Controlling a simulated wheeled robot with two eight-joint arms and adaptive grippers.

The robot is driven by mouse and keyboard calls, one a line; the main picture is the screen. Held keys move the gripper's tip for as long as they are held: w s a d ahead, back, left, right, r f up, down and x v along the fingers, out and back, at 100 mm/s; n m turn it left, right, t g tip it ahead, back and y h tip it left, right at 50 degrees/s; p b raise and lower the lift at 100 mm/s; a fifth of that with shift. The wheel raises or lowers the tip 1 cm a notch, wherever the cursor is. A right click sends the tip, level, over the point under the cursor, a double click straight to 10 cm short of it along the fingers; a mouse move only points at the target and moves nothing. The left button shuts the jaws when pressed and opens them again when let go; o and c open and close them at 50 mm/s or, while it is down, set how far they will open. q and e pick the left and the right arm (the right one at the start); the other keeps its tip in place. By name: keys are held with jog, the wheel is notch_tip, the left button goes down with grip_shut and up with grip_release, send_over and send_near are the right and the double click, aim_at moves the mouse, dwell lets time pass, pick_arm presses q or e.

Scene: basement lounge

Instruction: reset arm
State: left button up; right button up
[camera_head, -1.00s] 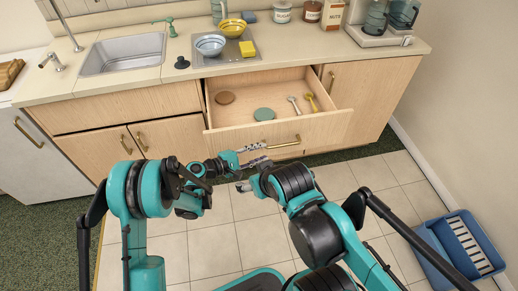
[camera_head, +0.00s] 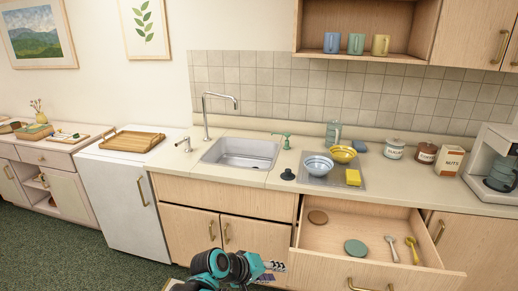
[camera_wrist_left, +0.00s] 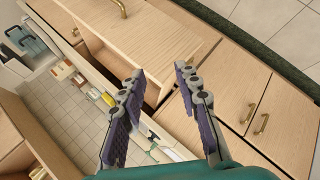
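My left gripper (camera_head: 272,271) shows at the bottom of the head view, in front of the cabinets and left of the open drawer (camera_head: 328,268). In the left wrist view its two purple-padded fingers (camera_wrist_left: 160,70) are spread apart with nothing between them. Only the teal and black end of the left arm shows in the head view. My right arm and gripper are out of both views.
Open floor (camera_head: 85,255) lies at lower left.

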pick_arm(q)
jog(key=s+a+m+y, duration=0.1)
jog(key=s+a+y, duration=0.2)
jog(key=s+a, duration=0.5)
jog(key=s+a+m+t+y, duration=0.1)
jog(key=s+a+y, duration=0.3)
jog(key=a, duration=1)
jog(key=s+m, duration=0.1)
jog(key=s, duration=0.2)
jog(key=shift+s+r+m+t+y, duration=0.25)
jog(key=shift+s+m+t+y, duration=0.05)
jog(key=shift+s, duration=0.05)
